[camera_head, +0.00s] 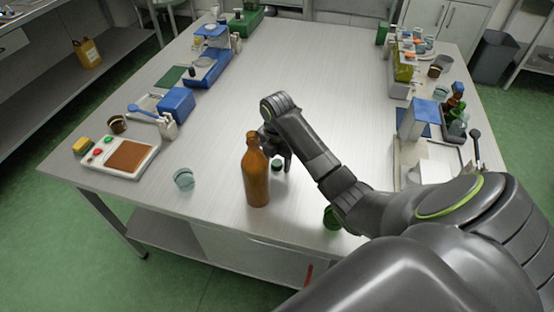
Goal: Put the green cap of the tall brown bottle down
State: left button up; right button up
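The tall brown bottle (257,180) stands upright near the front middle of the table. Its top is bare, with no green cap on it. A small dark green cap (277,164) is just right of the bottle. My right gripper (278,163) points down behind and right of the bottle, with its fingertips around the cap. One finger shows right of the cap; the bottle partly hides the other. I cannot tell whether the fingers press on the cap, or whether it touches the table. My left gripper is not in view.
A pale teal lid-like object (184,179) lies left of the bottle. A scale-like device (118,155) stands at the left edge. A green object (331,217) is partly hidden by my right arm. Blue-topped items line both sides. The table's middle behind my gripper is clear.

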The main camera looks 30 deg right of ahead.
aim_at(277, 162)
jog(key=shift+r, duration=0.5)
notch_tip(277, 162, up, 2)
jog(key=shift+r, duration=0.2)
notch_tip(277, 162, up, 9)
jog(key=p, duration=0.9)
jog(key=shift+p, duration=0.3)
